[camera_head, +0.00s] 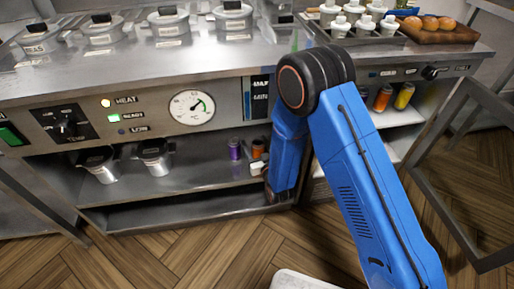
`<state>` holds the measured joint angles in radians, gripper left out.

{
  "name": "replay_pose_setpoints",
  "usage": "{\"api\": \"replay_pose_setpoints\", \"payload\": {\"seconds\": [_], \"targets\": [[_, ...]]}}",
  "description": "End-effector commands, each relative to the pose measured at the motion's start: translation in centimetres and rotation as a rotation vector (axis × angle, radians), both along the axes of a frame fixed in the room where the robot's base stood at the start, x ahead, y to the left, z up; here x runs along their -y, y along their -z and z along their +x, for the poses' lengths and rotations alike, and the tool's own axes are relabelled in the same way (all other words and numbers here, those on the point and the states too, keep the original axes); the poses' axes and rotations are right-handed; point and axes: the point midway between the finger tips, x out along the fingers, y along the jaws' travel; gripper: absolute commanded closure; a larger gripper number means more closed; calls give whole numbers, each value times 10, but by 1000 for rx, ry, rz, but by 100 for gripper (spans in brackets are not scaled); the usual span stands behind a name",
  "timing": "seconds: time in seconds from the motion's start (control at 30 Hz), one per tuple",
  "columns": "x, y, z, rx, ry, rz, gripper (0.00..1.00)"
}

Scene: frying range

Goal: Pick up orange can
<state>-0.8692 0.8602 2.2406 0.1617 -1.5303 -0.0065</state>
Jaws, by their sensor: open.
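An orange can (257,149) with a dark label or top stands on the open shelf under the range, right beside a purple can. Its right side is close to my blue forearm, which hides part of that area. Another orange can (383,97) stands on the shelf in the right cabinet, beside a yellow one. My blue arm rises from the lower right, bends at a black elbow and points down in front of the shelf. My gripper is hidden behind the forearm, so its distance to either orange can does not show.
The purple can (234,148) and metal pots (154,157) share the left shelf. The yellow can (404,95) is in the right cabinet, whose glass door (470,170) stands open. Lidded containers (170,20), white bottles (340,25) and a board (440,32) with buns stand on top.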

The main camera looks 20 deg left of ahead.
Motion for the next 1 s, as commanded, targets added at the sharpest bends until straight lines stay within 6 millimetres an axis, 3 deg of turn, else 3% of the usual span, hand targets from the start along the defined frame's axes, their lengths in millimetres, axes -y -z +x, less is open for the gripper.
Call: {"api": "replay_pose_setpoints", "payload": {"seconds": [0.13, 0.33, 0.37, 0.73, 1.0], "targets": [[0, 0, 0, 0, 0, 0, 40], [0, 0, 0, 0, 0, 0, 88], [0, 0, 0, 0, 0, 0, 89], [0, -8, 0, 2, 0, 1, 90], [0, -48, 0, 2, 0, 3, 90]]}}
